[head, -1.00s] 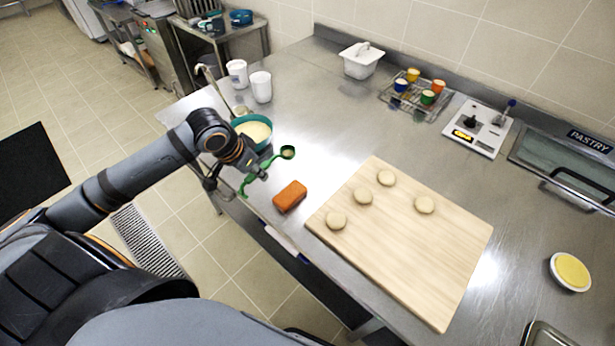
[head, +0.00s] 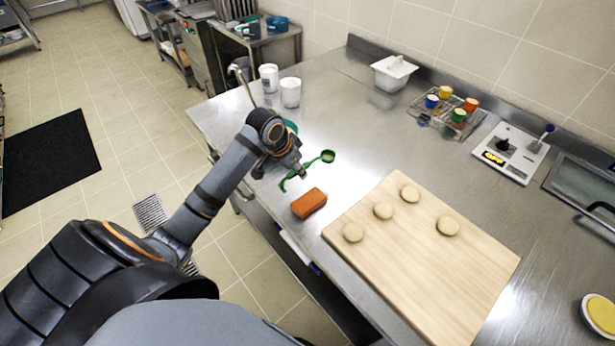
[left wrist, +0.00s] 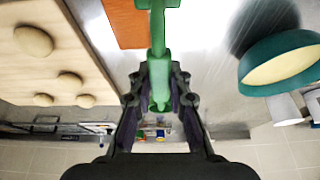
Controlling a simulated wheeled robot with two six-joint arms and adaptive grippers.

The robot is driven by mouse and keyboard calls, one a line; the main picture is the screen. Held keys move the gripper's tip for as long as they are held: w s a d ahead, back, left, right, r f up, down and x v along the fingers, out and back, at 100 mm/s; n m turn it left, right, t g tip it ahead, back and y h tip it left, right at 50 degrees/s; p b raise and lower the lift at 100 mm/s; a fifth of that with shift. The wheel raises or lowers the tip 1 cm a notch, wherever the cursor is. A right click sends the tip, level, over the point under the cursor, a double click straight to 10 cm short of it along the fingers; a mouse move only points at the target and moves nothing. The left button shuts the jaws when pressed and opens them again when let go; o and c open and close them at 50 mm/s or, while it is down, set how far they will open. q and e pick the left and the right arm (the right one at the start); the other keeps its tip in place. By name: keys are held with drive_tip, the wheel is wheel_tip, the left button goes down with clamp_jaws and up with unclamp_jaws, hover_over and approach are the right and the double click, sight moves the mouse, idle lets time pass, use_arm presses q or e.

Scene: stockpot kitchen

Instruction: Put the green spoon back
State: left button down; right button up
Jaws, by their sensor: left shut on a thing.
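The green spoon (head: 310,166) shows at the left part of the steel counter, its round scoop end (head: 328,156) pointing right and away. My left gripper (head: 299,170) is shut on its handle. In the left wrist view the green handle (left wrist: 157,40) runs between the two fingers (left wrist: 159,88); the scoop end is out of that picture. I cannot tell whether the spoon touches the counter or hangs just above it. My right gripper is not in view.
An orange-brown block (head: 309,203) lies close by, beside a wooden board (head: 420,265) with several dough rounds. A teal bowl (head: 291,126) is mostly hidden behind my left arm; it shows clearly in the left wrist view (left wrist: 290,53). White cups (head: 290,92) and a wire rack (head: 447,113) of small cups stand behind.

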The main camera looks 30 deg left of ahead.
use_arm(q)
drive_tip(key=w+f, duration=0.2)
drive_tip(key=f, duration=0.1)
drive_tip(key=w+f, duration=0.2)
drive_tip(key=w, duration=0.1)
drive_tip(key=shift+w+a+f+p, duration=0.15)
drive_tip(key=shift+f+p, duration=0.2)
drive_tip(key=shift+f, duration=0.05)
wheel_tip(320, 180, down, 3)
drive_tip(key=shift+w+f+p, duration=0.1)
drive_tip(key=shift+w+p, duration=0.05)
drive_tip(key=shift+p, duration=0.6)
drive_tip(key=shift+f, duration=0.15)
drive_tip(key=shift+f, duration=0.1)
drive_tip(key=c, duration=1.5)
unclamp_jaws()
drive_tip(key=shift+c, duration=0.2)
drive_tip(key=b+v, duration=0.1)
drive_tip(key=v, duration=1.1)
